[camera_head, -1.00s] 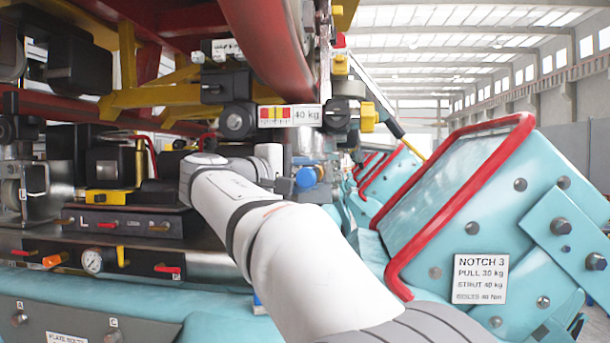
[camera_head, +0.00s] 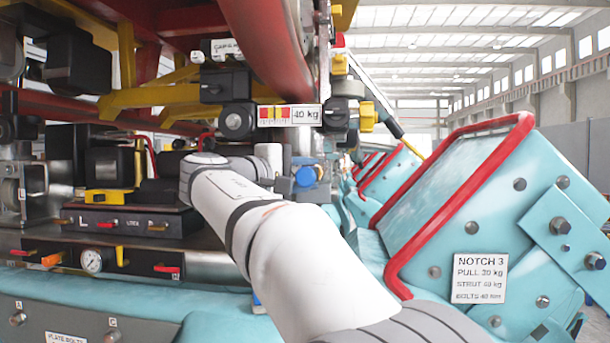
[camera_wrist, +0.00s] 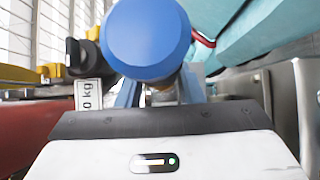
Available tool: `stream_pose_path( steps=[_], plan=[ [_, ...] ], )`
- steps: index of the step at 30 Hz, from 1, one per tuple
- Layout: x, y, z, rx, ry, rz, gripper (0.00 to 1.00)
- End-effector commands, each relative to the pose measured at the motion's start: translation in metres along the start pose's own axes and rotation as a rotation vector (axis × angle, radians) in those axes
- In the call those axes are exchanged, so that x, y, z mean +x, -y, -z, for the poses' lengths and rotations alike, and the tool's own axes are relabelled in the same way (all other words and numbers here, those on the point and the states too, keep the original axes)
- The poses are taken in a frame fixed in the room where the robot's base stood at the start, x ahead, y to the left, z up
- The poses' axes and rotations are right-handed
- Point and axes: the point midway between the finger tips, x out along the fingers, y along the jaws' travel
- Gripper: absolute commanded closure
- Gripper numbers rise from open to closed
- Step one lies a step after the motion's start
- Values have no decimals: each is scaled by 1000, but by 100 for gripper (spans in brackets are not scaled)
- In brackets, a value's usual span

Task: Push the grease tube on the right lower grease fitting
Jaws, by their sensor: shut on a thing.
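My gripper (camera_wrist: 160,92) is shut on a blue round-ended thing (camera_wrist: 148,40), most likely the grease tube, seen end-on in the wrist view. Blue parts show on both sides below it. My arm hides part of that area. I cannot make out the right lower grease fitting in either view, nor whether the tube touches anything.
A 40 kg plate (camera_head: 289,115) and black knobs (camera_head: 237,121) are close above my gripper. A red curved beam (camera_head: 265,45) hangs overhead. A teal panel with a red rail (camera_head: 455,210) stands at right. A valve and gauge panel (camera_head: 110,258) is at left.

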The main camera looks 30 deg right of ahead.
Motion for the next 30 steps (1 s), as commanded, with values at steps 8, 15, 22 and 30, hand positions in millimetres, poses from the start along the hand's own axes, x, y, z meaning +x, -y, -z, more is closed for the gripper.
stream_pose_path(
  steps=[8, 15, 22, 30],
  plan=[
    [3, -1, 2, 1, 0, -1, 100],
    [5, -1, 4, 1, 0, -1, 100],
    [7, -1, 5, 1, 0, -1, 100],
    [9, -1, 7, 1, 0, -1, 100]
  ],
)
